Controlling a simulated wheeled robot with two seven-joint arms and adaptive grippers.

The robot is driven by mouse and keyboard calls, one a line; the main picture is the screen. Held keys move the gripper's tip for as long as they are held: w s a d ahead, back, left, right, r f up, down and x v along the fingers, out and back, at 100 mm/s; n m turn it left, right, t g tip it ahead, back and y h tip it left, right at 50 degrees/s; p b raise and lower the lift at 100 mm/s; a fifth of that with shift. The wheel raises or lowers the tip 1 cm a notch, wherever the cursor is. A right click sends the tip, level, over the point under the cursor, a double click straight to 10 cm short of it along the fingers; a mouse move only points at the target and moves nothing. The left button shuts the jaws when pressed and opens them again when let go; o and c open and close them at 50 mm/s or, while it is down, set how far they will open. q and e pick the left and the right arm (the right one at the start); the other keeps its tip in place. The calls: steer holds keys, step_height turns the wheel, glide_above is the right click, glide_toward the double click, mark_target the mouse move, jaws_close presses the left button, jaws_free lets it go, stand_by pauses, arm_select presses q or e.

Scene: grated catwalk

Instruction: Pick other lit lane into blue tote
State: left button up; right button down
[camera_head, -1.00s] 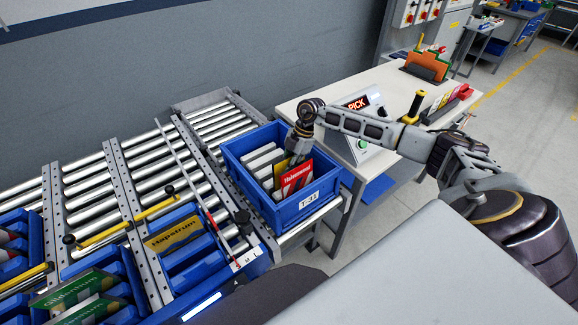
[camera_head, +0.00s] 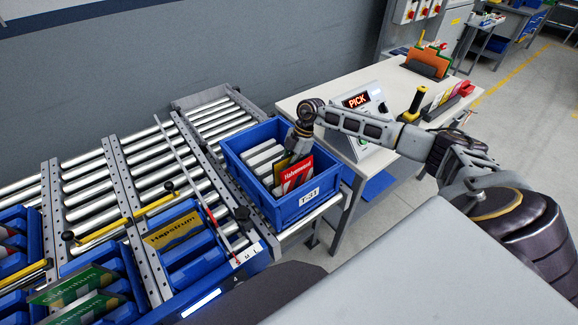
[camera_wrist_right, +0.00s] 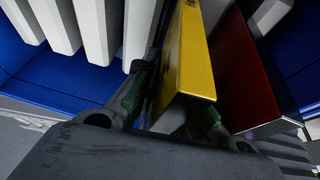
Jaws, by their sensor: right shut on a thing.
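The blue tote (camera_head: 290,209) with a white label stands at the end of the roller conveyor. Several pale upright dividers (camera_head: 263,157) are inside it, and a red packet (camera_head: 295,175) leans in its near right part. My right gripper (camera_head: 288,163) reaches down into the tote beside the red packet. In the right wrist view it is shut on a yellow packet (camera_wrist_right: 188,60), between the dividers and the red packet (camera_wrist_right: 244,75). The yellow packet is mostly hidden in the head view. A white lit strip (camera_head: 200,304) shows on the lane front at the lower left. My left gripper is out of view.
A lane bin holds a yellow packet (camera_head: 172,232); green packets (camera_head: 78,292) lie in the bin left of it. Yellow bars (camera_head: 125,217) cross the rollers. A PICK display (camera_head: 356,101) stands on the white bench, with a yellow-topped tool (camera_head: 414,104) beside it.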

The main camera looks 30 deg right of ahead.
steer(key=c, duration=1.4)
jaws_free()
steer(key=shift+o, duration=0.3)
steer(key=o, duration=0.3)
steer(key=shift+o, duration=0.2)
